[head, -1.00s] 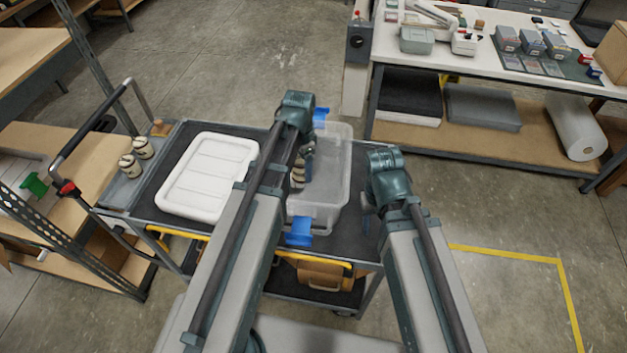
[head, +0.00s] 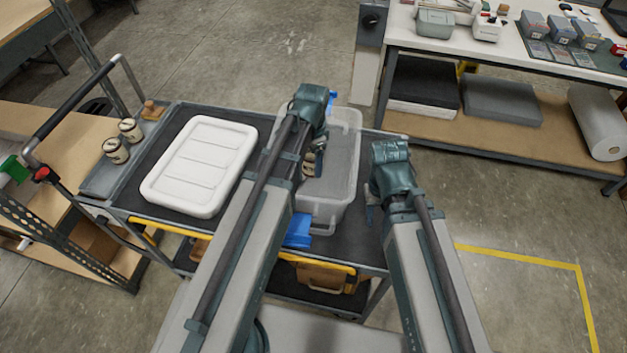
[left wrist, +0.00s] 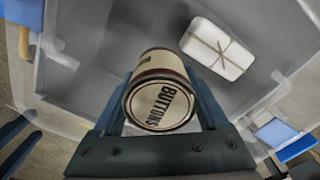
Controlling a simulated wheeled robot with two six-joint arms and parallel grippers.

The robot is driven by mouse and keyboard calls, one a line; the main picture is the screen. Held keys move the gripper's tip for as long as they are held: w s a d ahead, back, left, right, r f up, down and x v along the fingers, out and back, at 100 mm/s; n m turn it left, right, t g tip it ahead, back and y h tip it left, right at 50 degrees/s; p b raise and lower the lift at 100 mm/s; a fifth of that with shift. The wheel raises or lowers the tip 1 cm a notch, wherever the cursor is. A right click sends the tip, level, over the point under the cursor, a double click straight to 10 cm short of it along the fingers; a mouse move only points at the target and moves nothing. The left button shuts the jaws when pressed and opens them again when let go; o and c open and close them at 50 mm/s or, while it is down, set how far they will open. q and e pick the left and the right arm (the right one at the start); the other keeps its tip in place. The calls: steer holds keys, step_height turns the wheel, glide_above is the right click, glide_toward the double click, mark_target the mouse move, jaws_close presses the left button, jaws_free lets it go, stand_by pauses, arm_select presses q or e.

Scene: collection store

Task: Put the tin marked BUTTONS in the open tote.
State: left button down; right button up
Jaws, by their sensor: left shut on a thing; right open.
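The tin marked BUTTONS (left wrist: 161,104) is cream with dark bands, and its lettered end faces the left wrist camera. My left gripper (head: 314,160) is shut on it, with a finger on each side. In the head view the tin (head: 308,166) is partly hidden by my left arm, over the open tote. The tote (head: 345,185) is clear plastic with blue handles and stands on the cart. A white parcel tied with string (left wrist: 218,47) lies on its floor. I cannot tell the tin's height above that floor. My right gripper (head: 370,205) is open and empty, right of the tote.
A white lid or closed box (head: 200,165) lies on the cart left of the tote. Two cream tins (head: 122,140) stand on the cart's left end by its handle (head: 80,110). A workbench (head: 480,50) stands at the back right.

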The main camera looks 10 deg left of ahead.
mark_target(324, 196)
arm_select(q)
steer(key=s+d+m, duration=0.2)
steer(key=d, duration=0.2)
step_height(324, 196, down, 10)
steer(key=b, duration=1)
arm_select(e)
step_height(324, 196, down, 10)
arm_select(q)
steer(key=shift+f, duration=0.2)
arm_select(e)
steer(key=shift+f, duration=0.2)
arm_select(q)
jaws_free()
steer(key=shift+r, duration=0.1)
steer(key=shift+r, duration=0.1)
arm_select(e)
steer(key=shift+r, duration=0.2)
arm_select(q)
step_height(324, 196, up, 12)
steer(key=p, duration=1.2)
arm_select(e)
step_height(324, 196, up, 12)
arm_select(q)
steer(key=shift+r, duration=0.15)
arm_select(e)
steer(key=shift+r, duration=0.1)
